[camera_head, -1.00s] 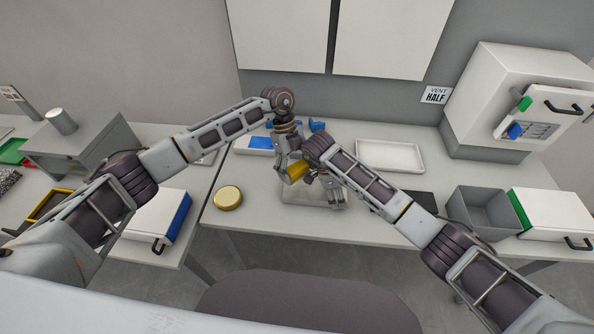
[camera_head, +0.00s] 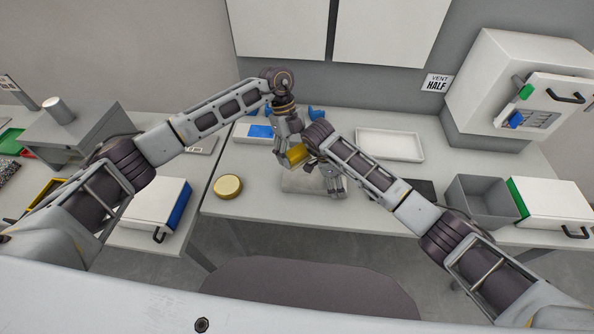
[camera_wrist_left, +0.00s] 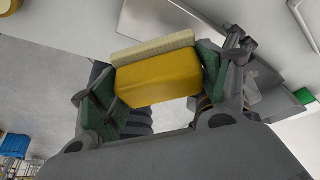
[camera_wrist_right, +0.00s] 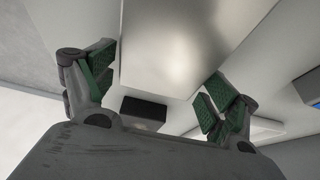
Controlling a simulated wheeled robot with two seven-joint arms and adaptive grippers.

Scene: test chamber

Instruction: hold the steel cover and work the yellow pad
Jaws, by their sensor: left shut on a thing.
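The yellow pad (camera_head: 297,154), with a cream layer along one side, is held between the fingers of my left gripper (camera_head: 290,156). The left wrist view shows the pad (camera_wrist_left: 160,82) clamped there. The steel cover (camera_head: 301,184) is a flat grey plate at the table's front middle, just below the pad in the head view. Whether pad and cover touch I cannot tell. My right gripper (camera_head: 332,188) is at the cover's right end. In the right wrist view the cover (camera_wrist_right: 180,45) lies beyond its wide-apart fingers, with no clear grip. My arms hide part of the cover.
A round gold-topped tin (camera_head: 228,187) stands left of the cover, near the front edge. A white tray (camera_head: 390,145) lies behind my right forearm. A grey open bin (camera_head: 483,200) and a white box (camera_head: 562,205) stand at the right. A chair (camera_head: 310,287) is in front.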

